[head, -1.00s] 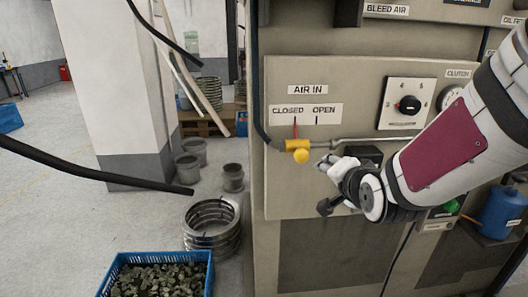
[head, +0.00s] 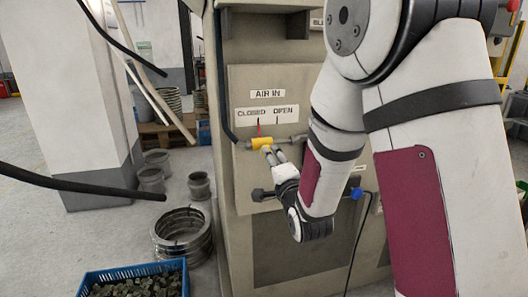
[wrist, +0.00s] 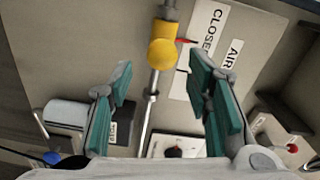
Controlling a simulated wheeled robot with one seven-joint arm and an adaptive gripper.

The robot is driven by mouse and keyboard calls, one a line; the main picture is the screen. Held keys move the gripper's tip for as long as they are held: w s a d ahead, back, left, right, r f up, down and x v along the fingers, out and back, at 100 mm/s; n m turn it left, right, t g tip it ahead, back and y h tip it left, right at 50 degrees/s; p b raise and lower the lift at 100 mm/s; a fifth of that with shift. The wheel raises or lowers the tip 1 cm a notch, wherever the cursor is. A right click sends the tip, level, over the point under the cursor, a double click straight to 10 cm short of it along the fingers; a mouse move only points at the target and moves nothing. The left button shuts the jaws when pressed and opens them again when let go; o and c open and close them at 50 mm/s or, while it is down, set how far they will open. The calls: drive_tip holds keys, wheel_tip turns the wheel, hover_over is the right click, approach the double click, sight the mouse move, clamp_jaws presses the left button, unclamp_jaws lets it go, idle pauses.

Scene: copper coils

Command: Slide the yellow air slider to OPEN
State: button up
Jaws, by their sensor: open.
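The yellow air slider (head: 262,143) sits on a horizontal metal rod on the panel. Its red pointer (head: 258,131) stands under the CLOSED label; the OPEN label (head: 286,111) is to the right. My gripper (head: 273,156) is just in front of and below the slider in the head view. In the wrist view, my gripper (wrist: 160,77) is open, with its green-padded fingers on either side of the rod. The slider's round yellow knob (wrist: 162,53) lies just past the fingertips, centred between them. I cannot tell whether a finger touches it.
A black hose (head: 219,80) runs down the panel's left edge. A dark handle (head: 262,194) sticks out below the slider. My arm hides much of the panel's right side. Metal rings (head: 182,236) and a blue crate (head: 88,287) stand on the floor at left.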

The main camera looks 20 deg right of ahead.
drive_tip(key=w, duration=0.8)
drive_tip(key=shift+w+r, duration=0.1)
drive_tip(key=shift+w, duration=0.2)
drive_tip(key=shift+c, duration=0.2)
clamp_jaws()
